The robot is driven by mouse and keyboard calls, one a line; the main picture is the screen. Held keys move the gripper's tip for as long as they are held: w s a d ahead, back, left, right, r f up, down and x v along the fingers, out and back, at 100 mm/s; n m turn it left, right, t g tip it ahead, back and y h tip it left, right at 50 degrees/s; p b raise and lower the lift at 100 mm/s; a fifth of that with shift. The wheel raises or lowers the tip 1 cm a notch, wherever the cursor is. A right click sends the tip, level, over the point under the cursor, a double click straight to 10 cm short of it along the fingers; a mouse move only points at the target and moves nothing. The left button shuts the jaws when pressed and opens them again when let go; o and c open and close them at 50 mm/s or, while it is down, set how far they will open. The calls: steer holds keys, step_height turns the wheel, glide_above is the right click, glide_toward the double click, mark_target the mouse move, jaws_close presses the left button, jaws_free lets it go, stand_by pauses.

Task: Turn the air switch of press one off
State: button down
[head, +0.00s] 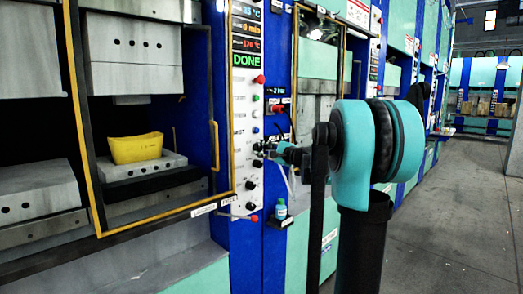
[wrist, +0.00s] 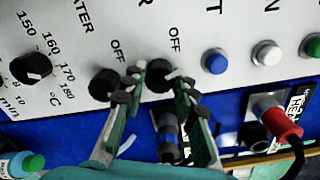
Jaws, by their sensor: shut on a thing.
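In the wrist view, two black knobs with OFF labels sit on the white panel of the press. My gripper (wrist: 160,82) has its fingers on either side of the right knob (wrist: 158,80) and is shut on it. A white mark shows at that knob's upper right, near the OFF lettering. Its name label is not readable, so I cannot confirm that it is the air switch. The other knob (wrist: 102,84) is just left of the left finger. In the head view, my gripper (head: 262,148) reaches the control panel (head: 241,125); the knob is hidden there.
A temperature dial (wrist: 32,68) is left of the knobs, and blue (wrist: 214,61) and white (wrist: 266,53) buttons are to the right. A red plug with a black cable (wrist: 282,123) sticks out below. A green-capped bottle (head: 281,209) stands under the panel.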

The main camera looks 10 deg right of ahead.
steer(key=shift+n, duration=0.7)
steer(key=c, duration=1.2)
jaws_free()
steer(key=v, duration=1.2)
